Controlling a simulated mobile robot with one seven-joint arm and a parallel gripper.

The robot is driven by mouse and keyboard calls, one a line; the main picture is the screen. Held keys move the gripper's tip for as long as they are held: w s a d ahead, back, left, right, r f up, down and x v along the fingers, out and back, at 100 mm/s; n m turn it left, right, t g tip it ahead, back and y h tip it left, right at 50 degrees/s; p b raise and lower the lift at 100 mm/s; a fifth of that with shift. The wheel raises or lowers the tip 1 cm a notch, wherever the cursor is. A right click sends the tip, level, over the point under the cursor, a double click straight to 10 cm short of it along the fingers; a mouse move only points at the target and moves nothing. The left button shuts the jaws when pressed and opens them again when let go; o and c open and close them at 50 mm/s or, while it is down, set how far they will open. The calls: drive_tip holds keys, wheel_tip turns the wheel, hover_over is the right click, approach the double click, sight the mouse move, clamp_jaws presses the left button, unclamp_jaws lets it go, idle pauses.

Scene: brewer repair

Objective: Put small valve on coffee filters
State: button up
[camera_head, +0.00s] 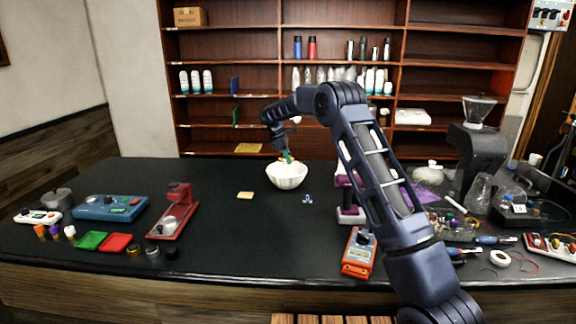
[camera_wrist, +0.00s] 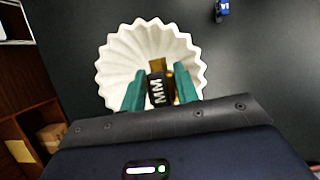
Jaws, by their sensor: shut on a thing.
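The coffee filters (camera_head: 287,178) are a white, fluted, bowl-shaped stack on the dark countertop. In the wrist view the filters (camera_wrist: 112,67) open upward below my gripper. My gripper (camera_wrist: 161,88) has green fingers shut on the small valve (camera_wrist: 157,66), a brass-coloured piece with a black part marked with white letters. The valve is over the inside of the filters; I cannot tell whether it touches them. In the head view my gripper (camera_head: 287,157) is just above the filters' rim, and the valve is mostly hidden by the fingers.
A small blue piece (camera_head: 308,199) lies right of the filters, and a tan square (camera_head: 245,195) lies to their left. A purple and white device (camera_head: 350,214) and an orange meter (camera_head: 360,252) stand at the right. The counter in front of the filters is clear.

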drive_tip(key=shift+f, duration=1.8)
drive_tip(key=shift+f, duration=0.15)
drive_tip(key=o, duration=1.1)
drive_tip(key=shift+c, duration=0.2)
